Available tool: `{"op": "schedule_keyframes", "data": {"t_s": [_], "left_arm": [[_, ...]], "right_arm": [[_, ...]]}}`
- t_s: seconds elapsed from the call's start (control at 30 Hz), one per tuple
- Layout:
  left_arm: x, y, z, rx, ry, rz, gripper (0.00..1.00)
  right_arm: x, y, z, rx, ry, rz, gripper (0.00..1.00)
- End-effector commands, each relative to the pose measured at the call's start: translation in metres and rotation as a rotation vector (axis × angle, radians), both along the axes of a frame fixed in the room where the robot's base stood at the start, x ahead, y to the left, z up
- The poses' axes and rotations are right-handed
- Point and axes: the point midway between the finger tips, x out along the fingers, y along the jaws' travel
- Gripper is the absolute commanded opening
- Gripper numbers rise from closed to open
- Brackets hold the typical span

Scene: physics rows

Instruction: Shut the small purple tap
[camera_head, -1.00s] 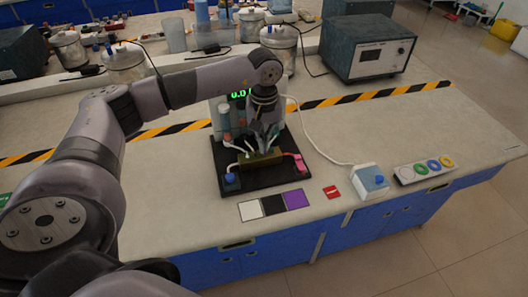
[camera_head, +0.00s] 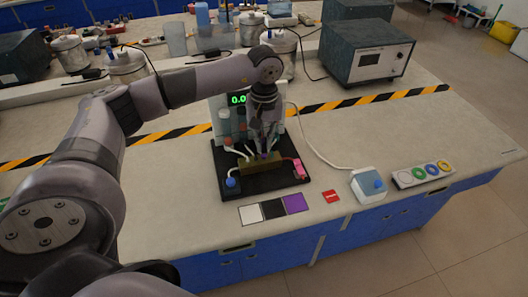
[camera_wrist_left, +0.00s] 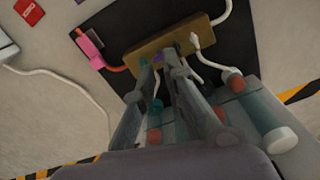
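The small purple tap (camera_wrist_left: 158,57) sits on the brass-coloured block (camera_wrist_left: 196,30). In the head view a bit of the purple tap (camera_head: 264,155) shows beneath my left gripper (camera_head: 263,150); its lower part is hidden. My left gripper points down at the block (camera_head: 262,168). In the left wrist view its two fingertips (camera_wrist_left: 157,60) stand on either side of the tap with a gap between them. I cannot tell whether either finger touches it. My right gripper is not in view.
White tubes and a pink clip (camera_head: 299,168) sit close around the block on the black base (camera_head: 240,186). A display (camera_head: 238,99) and bottles stand behind. A purple card (camera_head: 294,203) lies in front.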

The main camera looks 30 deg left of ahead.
Motion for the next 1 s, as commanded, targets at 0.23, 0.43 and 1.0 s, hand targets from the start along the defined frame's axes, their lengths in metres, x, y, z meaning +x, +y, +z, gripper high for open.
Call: {"op": "schedule_keyframes", "data": {"t_s": [0.23, 0.43, 1.0], "left_arm": [[0.0, 0.0, 0.023, -0.001, -0.002, 0.0, 0.11], [0.001, 0.0, 0.04, 0.0, -0.002, 0.0, 0.11], [0.0, 0.0, 0.047, 0.0, -0.001, 0.0, 0.11]], "right_arm": [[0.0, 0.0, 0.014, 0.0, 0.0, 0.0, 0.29], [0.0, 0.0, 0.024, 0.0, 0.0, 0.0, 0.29], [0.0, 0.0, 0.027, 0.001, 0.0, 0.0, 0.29]]}}
